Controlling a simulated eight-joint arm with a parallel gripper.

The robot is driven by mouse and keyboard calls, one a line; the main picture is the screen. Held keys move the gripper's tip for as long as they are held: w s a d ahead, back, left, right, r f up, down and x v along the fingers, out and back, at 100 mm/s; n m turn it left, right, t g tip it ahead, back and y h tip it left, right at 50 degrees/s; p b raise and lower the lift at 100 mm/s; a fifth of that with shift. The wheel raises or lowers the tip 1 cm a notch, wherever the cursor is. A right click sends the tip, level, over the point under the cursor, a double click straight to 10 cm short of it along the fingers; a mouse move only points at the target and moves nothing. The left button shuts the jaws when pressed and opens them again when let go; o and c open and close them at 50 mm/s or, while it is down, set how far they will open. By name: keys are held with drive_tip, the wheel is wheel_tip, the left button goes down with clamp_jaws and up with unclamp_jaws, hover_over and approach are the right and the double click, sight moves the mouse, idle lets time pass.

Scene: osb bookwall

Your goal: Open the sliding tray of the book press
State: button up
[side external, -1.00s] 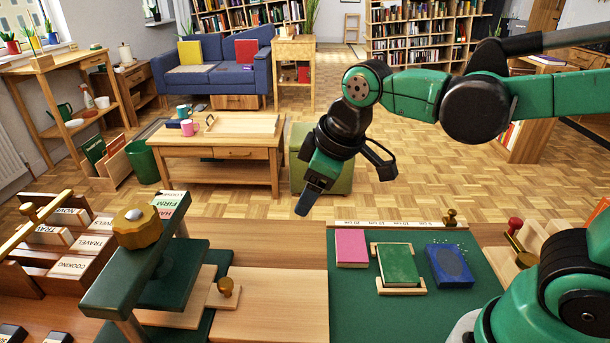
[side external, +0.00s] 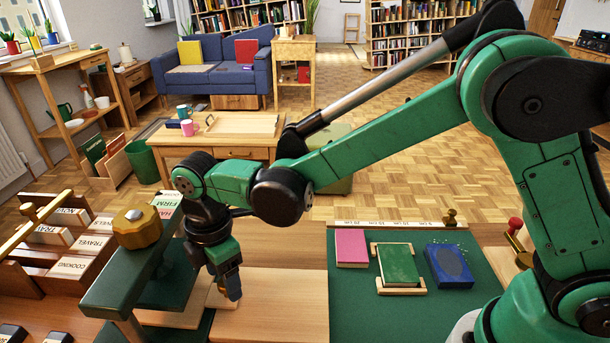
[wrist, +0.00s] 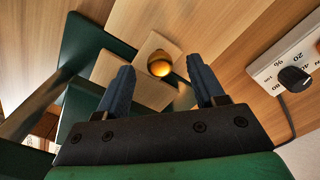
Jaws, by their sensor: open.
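The book press has a dark green top beam (side external: 150,262) with a brass hand knob (side external: 137,226) and stands at the left. Its pale wooden sliding tray (side external: 172,319) sits low between the green parts and also shows in the wrist view (wrist: 150,94). The tray's round brass knob (wrist: 160,64) lies between and just beyond my fingertips in the wrist view. In the side view my gripper (side external: 233,293) points down at the tray's front end and hides that knob. My gripper is open, with a finger on each side of the knob in the picture. I cannot tell whether they touch it.
A bare wooden board (side external: 275,305) lies right of the press. A green mat (side external: 350,305) holds pink, green and blue books. A wooden card rack (side external: 60,250) stands left of the press. In the wrist view, a numbered white strip (wrist: 280,65) lies at the right.

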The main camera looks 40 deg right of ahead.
drive_tip(key=shift+f, duration=0.45)
clamp_jaws()
idle(1.1)
